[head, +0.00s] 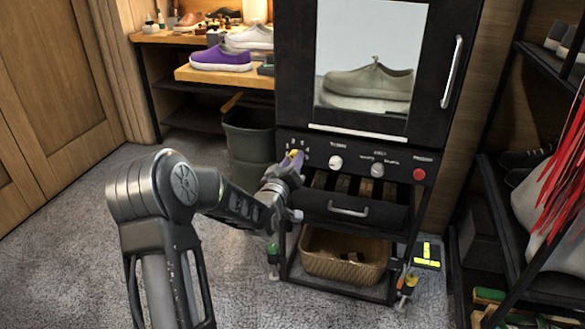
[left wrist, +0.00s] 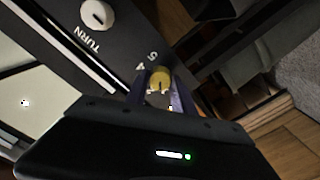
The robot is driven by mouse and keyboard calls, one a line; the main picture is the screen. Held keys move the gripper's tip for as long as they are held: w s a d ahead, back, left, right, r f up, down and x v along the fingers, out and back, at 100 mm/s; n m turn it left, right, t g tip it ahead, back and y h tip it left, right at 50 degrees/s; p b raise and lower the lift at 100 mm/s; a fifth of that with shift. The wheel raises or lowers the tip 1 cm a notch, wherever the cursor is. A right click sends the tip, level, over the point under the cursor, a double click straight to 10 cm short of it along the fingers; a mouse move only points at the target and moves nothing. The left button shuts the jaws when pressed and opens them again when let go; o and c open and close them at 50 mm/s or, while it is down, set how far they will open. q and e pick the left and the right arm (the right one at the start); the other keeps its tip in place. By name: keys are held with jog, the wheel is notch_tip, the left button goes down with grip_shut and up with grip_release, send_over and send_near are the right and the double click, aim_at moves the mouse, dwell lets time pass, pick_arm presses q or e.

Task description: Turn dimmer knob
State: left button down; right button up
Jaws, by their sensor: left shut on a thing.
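The dimmer knob (head: 292,153) is a small yellow-gold knob at the left end of the black control panel. It shows more clearly in the left wrist view (left wrist: 160,78), with the numbers 4 and 5 printed beside it. My left gripper (head: 296,158) reaches the panel from the left, and its fingers are shut on the knob. In the left wrist view the purple-blue fingertips (left wrist: 160,93) sit on either side of it. The fingers hide part of the knob and its dial. My right gripper is not in view.
A white knob (head: 336,162), a grey knob (head: 377,170) and a red button (head: 419,174) sit farther right on the panel. A drawer handle (head: 348,208) is below. A dark bin (head: 249,142) stands left of the cabinet. Carpet is clear at the lower left.

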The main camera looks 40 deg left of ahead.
pick_arm(q)
jog(key=shift+n+b, duration=1)
jog(key=shift+n, duration=0.6)
jog(key=c, duration=1.1)
grip_release()
jog(key=shift+o, duration=0.2)
jog(key=p+v, duration=0.1)
jog(key=v, duration=0.6)
jog(key=shift+s, duration=0.4)
jog(key=shift+d, duration=0.1)
